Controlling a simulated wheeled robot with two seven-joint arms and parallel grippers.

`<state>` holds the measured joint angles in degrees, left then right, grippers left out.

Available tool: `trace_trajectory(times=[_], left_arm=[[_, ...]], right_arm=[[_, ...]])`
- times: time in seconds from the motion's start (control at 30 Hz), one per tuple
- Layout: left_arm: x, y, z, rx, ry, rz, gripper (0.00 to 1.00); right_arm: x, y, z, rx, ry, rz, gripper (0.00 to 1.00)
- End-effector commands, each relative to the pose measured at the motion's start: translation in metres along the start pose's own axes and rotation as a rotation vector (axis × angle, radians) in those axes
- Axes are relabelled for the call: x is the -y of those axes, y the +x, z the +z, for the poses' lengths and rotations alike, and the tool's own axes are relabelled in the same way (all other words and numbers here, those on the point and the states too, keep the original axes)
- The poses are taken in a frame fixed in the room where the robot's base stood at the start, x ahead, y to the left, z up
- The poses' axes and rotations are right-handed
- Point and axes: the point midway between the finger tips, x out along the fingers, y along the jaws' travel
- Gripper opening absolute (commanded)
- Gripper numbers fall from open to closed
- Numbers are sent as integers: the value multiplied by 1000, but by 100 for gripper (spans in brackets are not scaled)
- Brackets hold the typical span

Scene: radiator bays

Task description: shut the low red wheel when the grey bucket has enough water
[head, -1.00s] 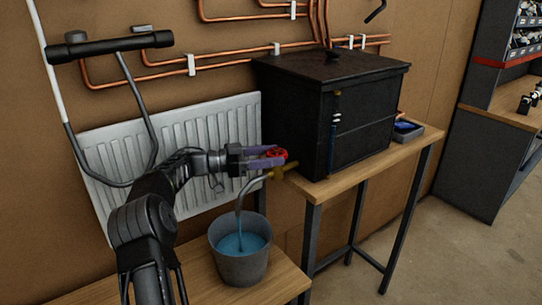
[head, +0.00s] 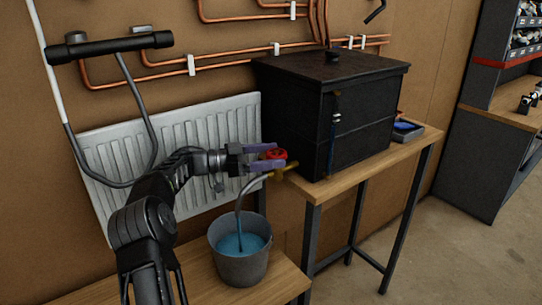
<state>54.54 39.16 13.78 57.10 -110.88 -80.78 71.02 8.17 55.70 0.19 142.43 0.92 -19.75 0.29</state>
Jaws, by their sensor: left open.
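The red wheel (head: 276,154) sits on a brass tap (head: 285,171) low on the front left of the black tank (head: 330,110). My left gripper (head: 272,157) is open, with its purple fingers at the wheel, one above the other in the picture; I cannot tell if they touch it. A grey hose (head: 243,192) curves from the tap down into the grey bucket (head: 243,270). Blue water (head: 228,245) stands in the bucket, below the rim. My right gripper is not in view.
The bucket stands on a low wooden bench (head: 205,283). The tank stands on a higher wooden table (head: 345,182) with a small tray (head: 407,133) at its right. A white radiator (head: 115,165) is behind my left arm. Copper pipes (head: 225,65) run along the wall.

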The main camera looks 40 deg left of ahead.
Motion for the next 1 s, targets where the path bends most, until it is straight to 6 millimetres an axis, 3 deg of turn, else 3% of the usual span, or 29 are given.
trace_trajectory(times=[0.27, 0.7, 1.0], left_arm=[[0, 0, -18, 0, 4, 0, 76], [0, 0, -94, -2, 2, 0, 76], [0, 0, -100, 0, -1, 0, 76]], right_arm=[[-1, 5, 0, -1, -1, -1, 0], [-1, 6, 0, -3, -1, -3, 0], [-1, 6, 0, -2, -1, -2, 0]])
